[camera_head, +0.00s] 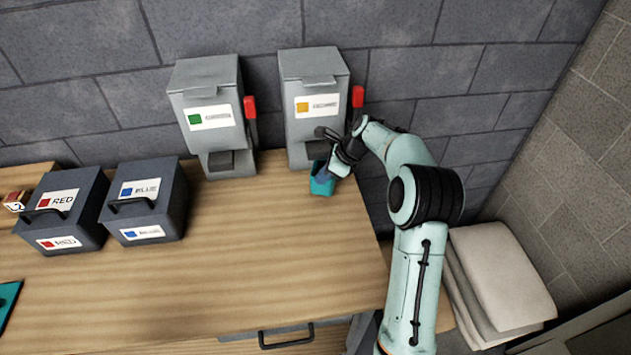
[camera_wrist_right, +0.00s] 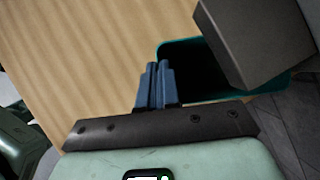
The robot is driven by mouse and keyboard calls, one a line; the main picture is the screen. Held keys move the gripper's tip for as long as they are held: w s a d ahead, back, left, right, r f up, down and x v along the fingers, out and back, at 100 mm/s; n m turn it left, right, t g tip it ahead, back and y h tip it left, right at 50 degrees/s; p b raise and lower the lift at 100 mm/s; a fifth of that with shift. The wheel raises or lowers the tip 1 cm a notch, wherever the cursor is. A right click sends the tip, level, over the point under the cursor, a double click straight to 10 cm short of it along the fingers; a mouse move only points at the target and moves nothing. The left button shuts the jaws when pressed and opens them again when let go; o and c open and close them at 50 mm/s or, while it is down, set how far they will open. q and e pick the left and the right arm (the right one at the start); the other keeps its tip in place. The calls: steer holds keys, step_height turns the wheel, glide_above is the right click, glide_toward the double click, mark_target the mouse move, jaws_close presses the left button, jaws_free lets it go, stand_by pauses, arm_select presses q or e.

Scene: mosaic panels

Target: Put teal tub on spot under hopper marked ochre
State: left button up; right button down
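The teal tub (camera_head: 321,186) is at the front foot of the grey hopper with the ochre square on its label (camera_head: 312,68). In the right wrist view the open teal tub (camera_wrist_right: 180,44) has a dark inside, and a grey block, seemingly the hopper's spout (camera_wrist_right: 258,38), hangs over part of it. My right gripper (camera_head: 335,165) is at the tub's rim. Its blue fingers (camera_wrist_right: 157,82) are close together with the tub's near-left wall between them. The tub's base and the spot under it are hidden. My left gripper is not in view.
A hopper with a green label (camera_head: 209,115) stands to the left. Both hoppers have red levers. Dark bins labelled BLUE (camera_head: 148,205) and RED (camera_head: 65,210) stand further left. A teal item (camera_head: 8,298) shows at the left edge. The middle of the wooden table (camera_head: 250,250) is clear.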

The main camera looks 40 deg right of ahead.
mark_target(316, 194)
steer(key=shift+w+a+f, duration=0.1)
steer(key=shift+w+a, duration=0.65)
steer(key=shift+w, duration=0.1)
step_height(316, 194, down, 3)
steer(key=shift+w+d+f, duration=0.1)
steer(key=shift+f, duration=0.1)
steer(key=shift+f, duration=0.1)
steer(key=c, duration=1.4)
jaws_free()
steer(key=shift+o, duration=0.2)
